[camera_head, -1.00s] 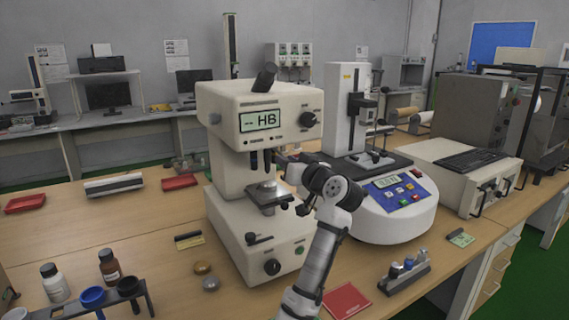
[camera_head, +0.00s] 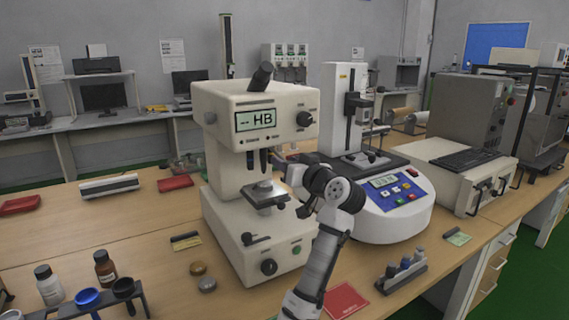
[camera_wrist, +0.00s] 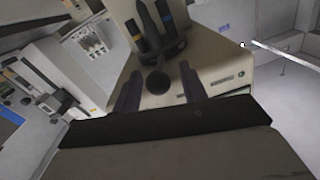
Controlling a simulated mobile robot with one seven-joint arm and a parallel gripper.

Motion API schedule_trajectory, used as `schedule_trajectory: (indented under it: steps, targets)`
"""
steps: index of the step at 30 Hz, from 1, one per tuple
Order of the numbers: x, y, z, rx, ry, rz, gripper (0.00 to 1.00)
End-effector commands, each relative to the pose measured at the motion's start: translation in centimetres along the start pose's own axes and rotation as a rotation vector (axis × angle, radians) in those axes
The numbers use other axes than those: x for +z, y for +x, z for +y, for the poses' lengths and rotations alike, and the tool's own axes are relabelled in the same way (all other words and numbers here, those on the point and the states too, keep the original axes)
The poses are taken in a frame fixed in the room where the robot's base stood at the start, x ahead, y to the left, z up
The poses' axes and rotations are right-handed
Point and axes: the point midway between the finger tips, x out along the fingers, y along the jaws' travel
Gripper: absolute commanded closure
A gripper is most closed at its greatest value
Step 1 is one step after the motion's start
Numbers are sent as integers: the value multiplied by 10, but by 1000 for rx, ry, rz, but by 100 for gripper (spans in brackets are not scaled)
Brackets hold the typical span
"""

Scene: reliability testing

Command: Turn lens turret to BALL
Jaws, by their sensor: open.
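The cream hardness tester (camera_head: 225,180) stands on the bench, its display reading "-- HB". Its lens turret (camera_head: 262,158) hangs under the head, with dark lens barrels pointing down at the stage (camera_head: 265,193). In the wrist view the turret (camera_wrist: 152,42) shows several dark barrels, one with a blue band and one with a yellow band. A round black knob (camera_wrist: 157,82) lies between my fingers in that view; contact cannot be told. My gripper (camera_wrist: 159,88) is open, to the right of the turret in the head view, where its fingertips are hard to make out. Lens labels are not readable.
A white round-based instrument (camera_head: 395,215) stands close to the right of my arm. A bottle rack (camera_head: 100,303), small metal discs (camera_head: 203,277) and a red booklet (camera_head: 345,300) lie near the front. Bare bench shows left of the tester.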

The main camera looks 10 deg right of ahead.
Motion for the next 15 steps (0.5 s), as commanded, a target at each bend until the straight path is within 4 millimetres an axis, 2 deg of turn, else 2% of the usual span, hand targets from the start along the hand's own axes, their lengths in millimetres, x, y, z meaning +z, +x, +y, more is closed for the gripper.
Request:
schedule_trajectory:
  steps: [9, 15]
  targets:
    - [4, -72, 1, 3, -3, 0, 57]
    - [2, -107, 1, 2, -2, 1, 57]
